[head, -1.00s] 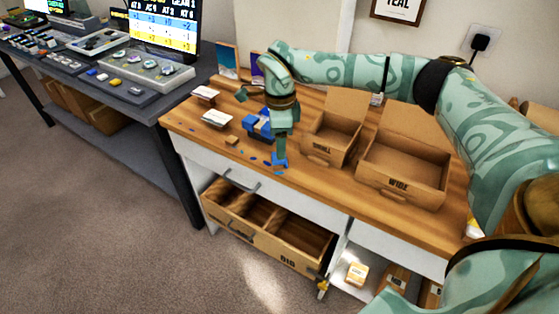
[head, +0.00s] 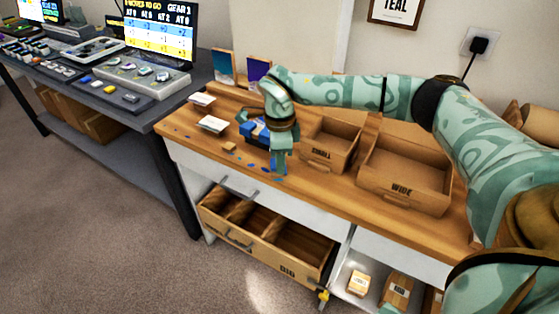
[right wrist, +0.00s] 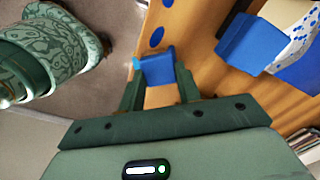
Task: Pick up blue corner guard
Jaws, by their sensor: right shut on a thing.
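The blue corner guard (right wrist: 157,65) is a small blue piece held between the two fingers of my right gripper (right wrist: 158,84) in the right wrist view. In the head view my right gripper (head: 280,168) points down at the front part of the wooden bench (head: 330,185), among blue spots. There the guard is mostly hidden by the gripper. Whether it touches the bench is unclear. My left gripper is not in view.
A blue object (head: 256,132) stands just behind the gripper; blue parts (right wrist: 245,42) also show in the wrist view. Open cardboard boxes marked SMALL (head: 330,150) and WIDE (head: 402,182) stand to the right. A BIG drawer box (head: 285,268) is below. White cards (head: 212,124) lie left.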

